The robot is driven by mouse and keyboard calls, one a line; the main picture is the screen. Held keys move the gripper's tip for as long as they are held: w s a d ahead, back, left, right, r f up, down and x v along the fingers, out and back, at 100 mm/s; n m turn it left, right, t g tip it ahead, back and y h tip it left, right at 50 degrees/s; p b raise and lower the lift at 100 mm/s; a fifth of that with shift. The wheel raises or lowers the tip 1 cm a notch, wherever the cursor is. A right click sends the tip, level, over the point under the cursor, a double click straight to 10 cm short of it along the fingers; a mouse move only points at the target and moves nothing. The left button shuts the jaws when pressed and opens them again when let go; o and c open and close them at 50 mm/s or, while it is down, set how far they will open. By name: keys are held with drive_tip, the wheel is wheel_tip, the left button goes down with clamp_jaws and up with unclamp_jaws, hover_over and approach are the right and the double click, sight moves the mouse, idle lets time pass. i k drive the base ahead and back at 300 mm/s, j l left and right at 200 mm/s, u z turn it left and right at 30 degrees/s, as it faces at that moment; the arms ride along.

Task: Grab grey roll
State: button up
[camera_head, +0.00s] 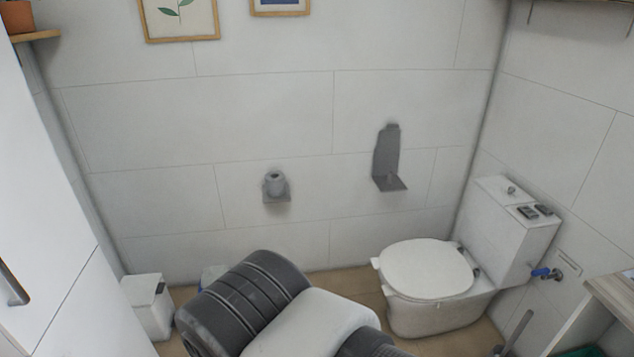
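A small grey roll (275,184) sits on a grey holder (277,199) on the back wall, left of the toilet. It looks upright, with its top facing up. Part of my own arm, dark grey and white, fills the bottom middle of the head view, below the roll and apart from it in the picture. My gripper is outside this view, so its opening and contents do not show.
A white toilet (425,270) with its lid down stands at the right. A grey wall bracket (388,160) hangs above it. A white bin (150,306) stands at the lower left, near a white cabinet (45,200). The wall around the roll is clear.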

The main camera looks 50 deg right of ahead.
sight(275, 181)
drive_tip(key=z, duration=1.35)
drive_tip(key=i+j+u, duration=0.1)
drive_tip(key=i+j, duration=0.15)
drive_tip(key=i, duration=0.35)
drive_tip(key=i+j+u, duration=0.1)
drive_tip(key=i, duration=0.5)
drive_tip(key=i+j, duration=0.2)
drive_tip(key=i, duration=0.4)
drive_tip(key=i+j+u, duration=0.15)
drive_tip(key=i, duration=0.5)
